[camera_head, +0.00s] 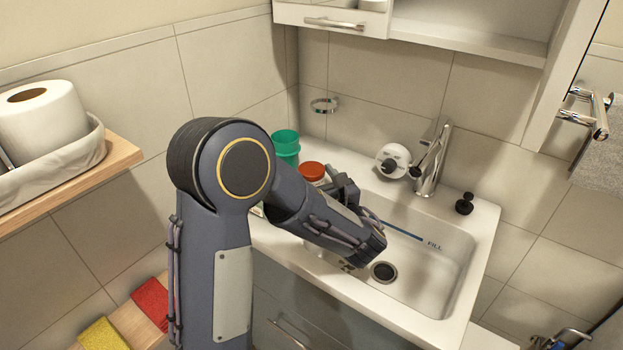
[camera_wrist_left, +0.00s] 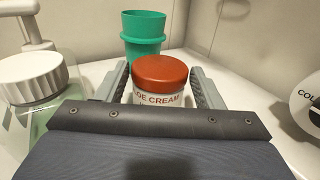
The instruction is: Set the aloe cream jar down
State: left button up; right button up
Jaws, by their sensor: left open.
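The aloe cream jar, white with a red-brown lid, stands upright on the counter at the left of the basin, and its lid (camera_head: 313,170) shows in the head view. In the left wrist view the jar (camera_wrist_left: 159,82) is between the two fingers of my open left gripper (camera_wrist_left: 160,88), with a gap visible on each side. In the head view my left gripper (camera_head: 338,187) is beside the jar, and the forearm hides the jar's lower part. The jar's base is hidden in both views. My right gripper is not in view.
A green cup (camera_head: 286,147) stands behind the jar. A bottle with a white cap (camera_wrist_left: 33,80) stands left of the gripper in the wrist view. The sink basin (camera_head: 440,262), faucet (camera_head: 432,160) and a white round item (camera_head: 392,161) are to the right.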

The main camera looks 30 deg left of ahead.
pick_arm(q)
jog(key=c, duration=0.7)
